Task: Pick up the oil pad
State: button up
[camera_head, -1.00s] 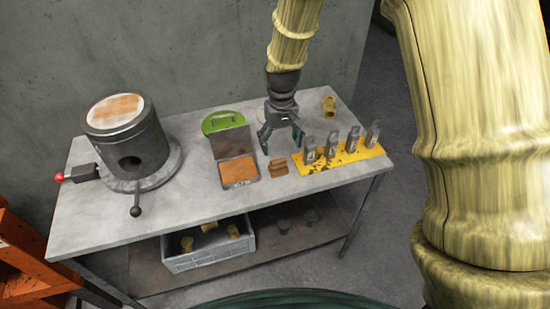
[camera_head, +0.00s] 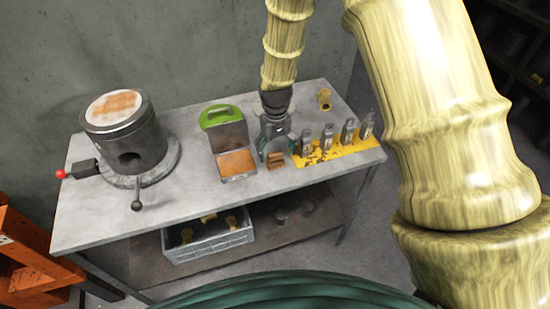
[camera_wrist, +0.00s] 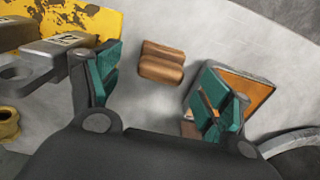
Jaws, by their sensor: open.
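The oil pad appears to be the small brown block (camera_head: 276,160) with a ridged top, lying on the grey table. It also shows in the wrist view (camera_wrist: 162,64), ahead of and between the fingers. My gripper (camera_head: 277,149) is open and empty, low over the table just behind the block. Its green-padded fingers (camera_wrist: 160,75) stand to either side with bare gaps; neither visibly touches the block. In the head view the gripper and arm hide part of the tabletop behind.
An open metal tin (camera_head: 220,166) with an orange-brown filling stands left of the block, close to one finger. A yellow plate (camera_head: 335,153) with several grey tagged pieces is on the right.

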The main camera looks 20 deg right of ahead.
aim_at(275, 153)
jog(key=shift+w+a+f+p, duration=0.1)
jog(key=shift+f+p, duration=0.35)
jog(key=shift+f, duration=1.35)
jog(key=shift+c, duration=0.2)
jog(key=c, duration=1.2)
jog(key=shift+r, duration=0.15)
jog(key=shift+r+b, duration=0.9)
jog(key=shift+r, duration=0.7)
jog(key=s+d+r+b, duration=0.1)
jog(key=s+b, duration=0.4)
jog(key=s, duration=1.1)
jog(key=shift+d+r, duration=0.3)
jog(key=shift+d, duration=0.2)
